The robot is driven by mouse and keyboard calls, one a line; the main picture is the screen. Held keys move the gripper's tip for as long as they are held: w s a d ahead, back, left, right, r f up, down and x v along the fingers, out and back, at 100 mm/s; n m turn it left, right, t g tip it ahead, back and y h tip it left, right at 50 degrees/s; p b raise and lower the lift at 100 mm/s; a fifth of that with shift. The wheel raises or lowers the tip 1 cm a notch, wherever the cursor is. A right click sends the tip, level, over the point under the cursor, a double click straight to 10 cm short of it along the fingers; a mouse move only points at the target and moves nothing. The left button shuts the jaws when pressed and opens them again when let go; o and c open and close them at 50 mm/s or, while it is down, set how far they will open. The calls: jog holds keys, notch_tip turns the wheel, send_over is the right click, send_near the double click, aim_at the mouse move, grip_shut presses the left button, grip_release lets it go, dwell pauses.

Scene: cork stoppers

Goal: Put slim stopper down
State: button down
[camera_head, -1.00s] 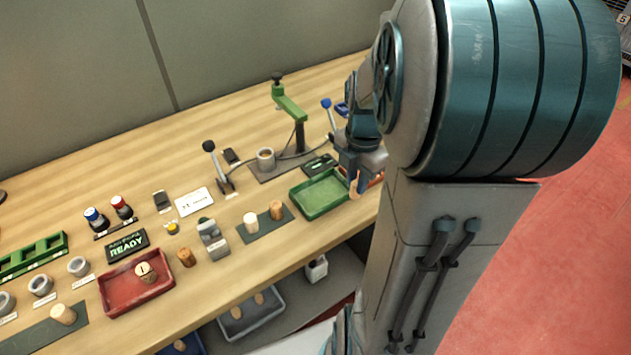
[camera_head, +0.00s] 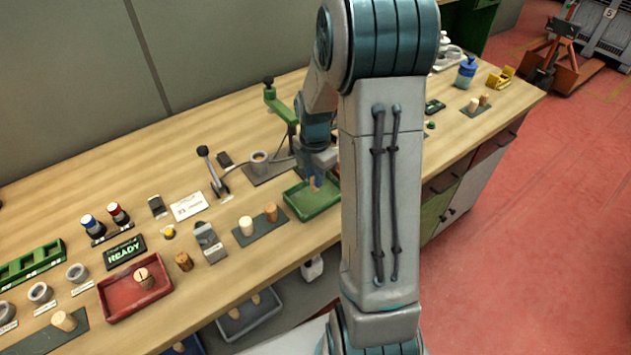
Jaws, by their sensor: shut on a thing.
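My gripper (camera_head: 313,181) is seen small and partly dark, hanging down at the green tray (camera_head: 318,207). It is shut on a slim cork-coloured stopper (camera_head: 315,184), of which only a small part shows between the fingers. The stopper is over the back part of the tray; I cannot tell whether it touches the tray floor. The visible tray floor in front of it is bare. My own arm hides the tray's right end.
Left of the tray, a dark mat (camera_head: 260,228) bears a pale stopper (camera_head: 246,226) and a brown stopper (camera_head: 270,212). A green stand (camera_head: 283,110) and a grey cup (camera_head: 259,163) stand behind. A red tray (camera_head: 120,304) holds a marked cork. Bare wood lies at the front.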

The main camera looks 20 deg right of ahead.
jog(key=shift+f, duration=1.7)
jog(key=shift+f, duration=0.1)
jog(key=shift+f, duration=0.15)
jog(key=c, duration=1.3)
grip_release()
jog(key=shift+r, duration=0.2)
